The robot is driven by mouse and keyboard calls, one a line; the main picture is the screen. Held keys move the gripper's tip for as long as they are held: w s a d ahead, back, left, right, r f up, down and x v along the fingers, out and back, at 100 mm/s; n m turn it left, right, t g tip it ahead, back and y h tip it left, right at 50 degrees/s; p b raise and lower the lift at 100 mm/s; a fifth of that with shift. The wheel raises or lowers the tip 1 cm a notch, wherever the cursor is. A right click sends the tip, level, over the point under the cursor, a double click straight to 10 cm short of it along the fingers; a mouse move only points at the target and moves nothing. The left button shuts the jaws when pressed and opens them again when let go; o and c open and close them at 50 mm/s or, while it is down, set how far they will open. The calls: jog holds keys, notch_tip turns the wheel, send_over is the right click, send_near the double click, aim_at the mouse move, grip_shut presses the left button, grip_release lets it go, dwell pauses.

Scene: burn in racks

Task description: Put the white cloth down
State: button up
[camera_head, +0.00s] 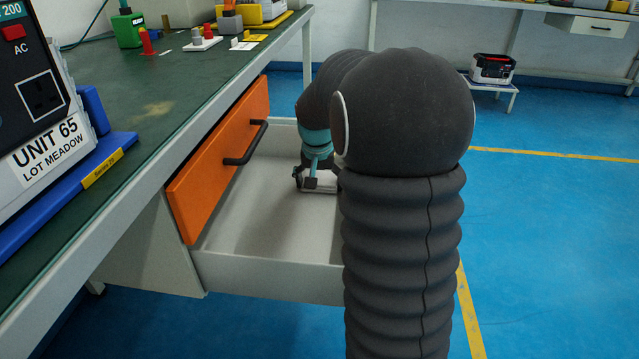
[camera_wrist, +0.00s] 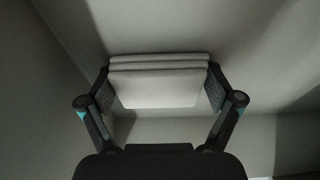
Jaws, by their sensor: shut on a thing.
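The white cloth (camera_wrist: 158,85) is a folded, layered pad, held between both fingers in the wrist view. My gripper (camera_wrist: 159,92) is shut on it from both sides. In the head view, my gripper (camera_head: 317,185) is down inside the open drawer (camera_head: 262,273). A pale edge of the cloth (camera_head: 320,189) shows under the fingers, close to the drawer floor. I cannot tell whether it touches the floor. My arm hides the right part of the drawer.
The green-topped bench (camera_head: 150,110) carries a grey unit (camera_head: 35,95) and several small parts. A low stool (camera_head: 492,85) with a device stands at the back right. Blue floor is clear at right.

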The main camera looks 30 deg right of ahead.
jog(key=shift+f, duration=0.15)
jog(key=o, duration=1.2)
jog(key=shift+o, duration=0.2)
jog(key=p+v, duration=0.2)
jog(key=v, duration=1)
